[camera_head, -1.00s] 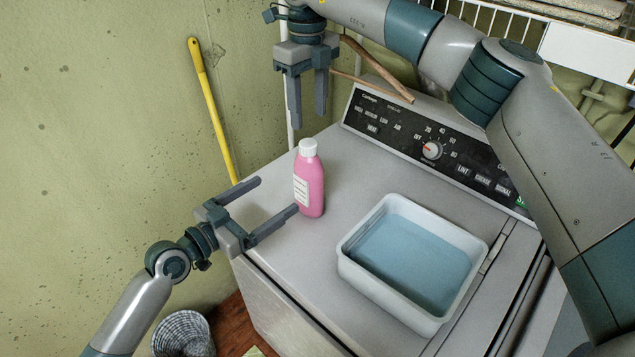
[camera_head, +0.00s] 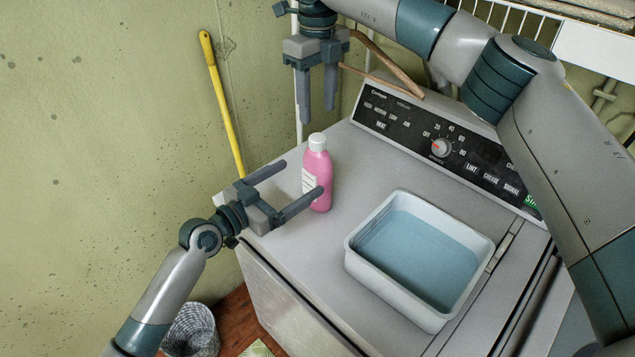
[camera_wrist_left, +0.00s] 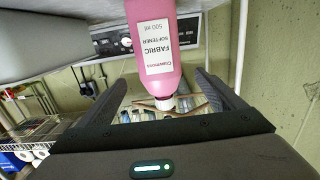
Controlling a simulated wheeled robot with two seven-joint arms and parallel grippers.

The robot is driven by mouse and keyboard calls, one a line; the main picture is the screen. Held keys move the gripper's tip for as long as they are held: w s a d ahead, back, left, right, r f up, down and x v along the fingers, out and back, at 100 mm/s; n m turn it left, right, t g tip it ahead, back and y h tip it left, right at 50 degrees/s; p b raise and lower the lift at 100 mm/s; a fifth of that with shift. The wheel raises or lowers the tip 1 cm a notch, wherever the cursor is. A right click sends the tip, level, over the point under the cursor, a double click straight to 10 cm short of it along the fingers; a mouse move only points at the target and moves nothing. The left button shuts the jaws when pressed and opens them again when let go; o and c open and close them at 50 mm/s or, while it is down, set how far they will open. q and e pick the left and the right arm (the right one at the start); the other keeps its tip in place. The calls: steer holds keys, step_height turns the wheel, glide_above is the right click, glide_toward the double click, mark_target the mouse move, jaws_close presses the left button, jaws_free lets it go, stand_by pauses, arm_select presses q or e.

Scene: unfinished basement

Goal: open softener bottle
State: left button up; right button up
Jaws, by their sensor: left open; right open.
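The softener bottle (camera_head: 321,169) is pink with a white cap (camera_head: 317,141) on it. It stands upright on the top of the white machine (camera_head: 290,212), near its left back edge. My left gripper (camera_head: 302,177) is open and low beside the bottle, with its near finger passing in front of the bottle's body. In the left wrist view the bottle (camera_wrist_left: 153,47) appears upside down, its label facing the camera, lined up between the open fingers. Contact cannot be told. My right gripper (camera_head: 317,114) is open and empty, pointing down above and behind the cap.
A white basin (camera_head: 355,262) of bluish water stands on the machine right of the bottle. The control panel (camera_head: 410,128) rises behind. A yellow pole (camera_head: 224,110) leans on the wall at left. A wicker basket (camera_head: 191,332) stands on the floor.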

mark_target(329, 160)
arm_select(q)
steer(key=x, duration=1.2)
steer(key=shift+f, duration=0.1)
steer(key=c, duration=2.2)
arm_select(e)
steer(key=m, duration=0.5)
steer(key=shift+m, duration=0.4)
steer(key=m, duration=1.4)
arm_select(q)
steer(key=shift+o, duration=0.2)
arm_select(e)
steer(key=m, duration=0.7)
steer(key=shift+f, duration=0.15)
